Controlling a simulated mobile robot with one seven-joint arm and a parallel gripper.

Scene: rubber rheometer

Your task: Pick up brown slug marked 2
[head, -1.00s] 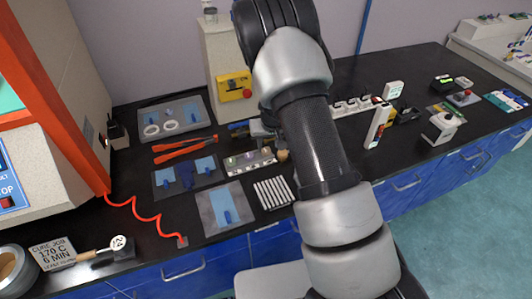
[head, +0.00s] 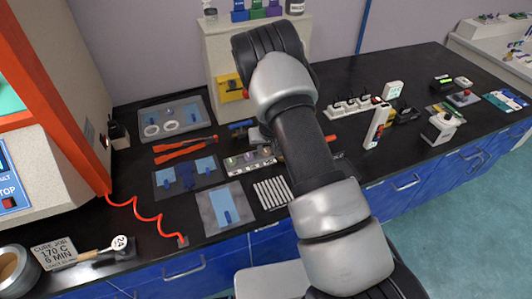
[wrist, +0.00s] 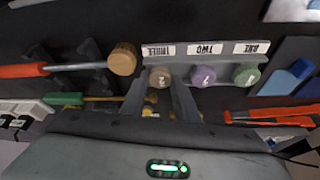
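The brown slug (wrist: 160,77) stands in a metal rack (wrist: 222,98) below the upside-down label THREE in the wrist view; the mark on its top is too small to read surely. A grey-mauve slug (wrist: 203,76) is by the label TWO, and a green slug (wrist: 247,75) by ONE. My gripper (wrist: 160,88) is open. Its two fingers reach toward the brown slug, one on each side in the picture; contact cannot be told. In the head view the rack (head: 238,168) is partly visible and my arm hides the gripper.
Orange-handled tongs (head: 185,149), a grey tray (head: 150,110) and a slotted white block (head: 272,193) lie around the rack. A beige machine (head: 222,60) stands behind.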

